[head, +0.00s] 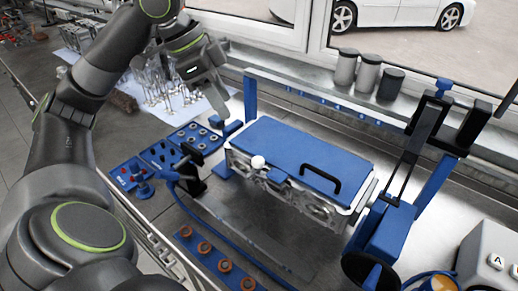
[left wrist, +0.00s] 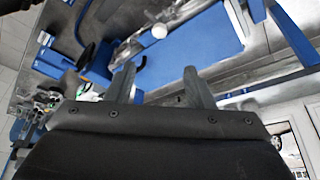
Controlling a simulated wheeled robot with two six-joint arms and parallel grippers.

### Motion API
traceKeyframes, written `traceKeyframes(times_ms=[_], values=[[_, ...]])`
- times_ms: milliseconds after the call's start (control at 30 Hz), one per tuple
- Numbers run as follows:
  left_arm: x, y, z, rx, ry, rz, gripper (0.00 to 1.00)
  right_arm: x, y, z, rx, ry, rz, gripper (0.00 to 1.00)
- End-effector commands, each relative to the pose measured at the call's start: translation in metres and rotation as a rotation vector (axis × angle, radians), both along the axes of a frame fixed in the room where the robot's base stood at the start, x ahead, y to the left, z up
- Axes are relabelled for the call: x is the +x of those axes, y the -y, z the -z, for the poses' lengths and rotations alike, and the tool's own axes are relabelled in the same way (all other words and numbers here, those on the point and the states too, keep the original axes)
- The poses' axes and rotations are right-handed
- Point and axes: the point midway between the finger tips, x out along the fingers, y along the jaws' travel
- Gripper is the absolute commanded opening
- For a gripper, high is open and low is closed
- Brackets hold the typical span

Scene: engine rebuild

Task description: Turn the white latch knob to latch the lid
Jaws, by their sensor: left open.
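The white latch knob (head: 258,162) sits at the front edge of the blue lid (head: 312,143), toward its left end. The lid lies flat over the metal engine block and has a black handle (head: 320,178). My left gripper (head: 219,104) is open and empty, behind and to the left of the knob, above the bench and apart from the lid. In the left wrist view the knob (left wrist: 159,31) shows beyond the two spread fingers (left wrist: 160,82), against the blue lid (left wrist: 203,42). My right gripper is not in view.
A blue tray of parts (head: 194,139) and a black-handled tool (head: 190,178) stand left of the engine. Blue posts rise at both ends of the engine. Several metal canisters (head: 367,74) stand on the back ledge. A blue strip with orange rings (head: 205,247) lies in front.

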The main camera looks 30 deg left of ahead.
Motion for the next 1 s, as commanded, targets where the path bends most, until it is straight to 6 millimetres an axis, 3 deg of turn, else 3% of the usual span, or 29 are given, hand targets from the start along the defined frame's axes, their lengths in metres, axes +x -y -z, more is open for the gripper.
traceKeyframes(times_ms=[167,700,1000], values=[[0.007,0.010,0.029,-0.004,-0.005,0.004,0.48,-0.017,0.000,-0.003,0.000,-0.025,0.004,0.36],[0.029,0.036,0.112,-0.006,-0.004,0.000,0.48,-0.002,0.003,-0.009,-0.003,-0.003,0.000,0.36],[0.039,0.046,0.145,-0.002,-0.001,-0.001,0.48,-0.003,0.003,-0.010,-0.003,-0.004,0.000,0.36]])
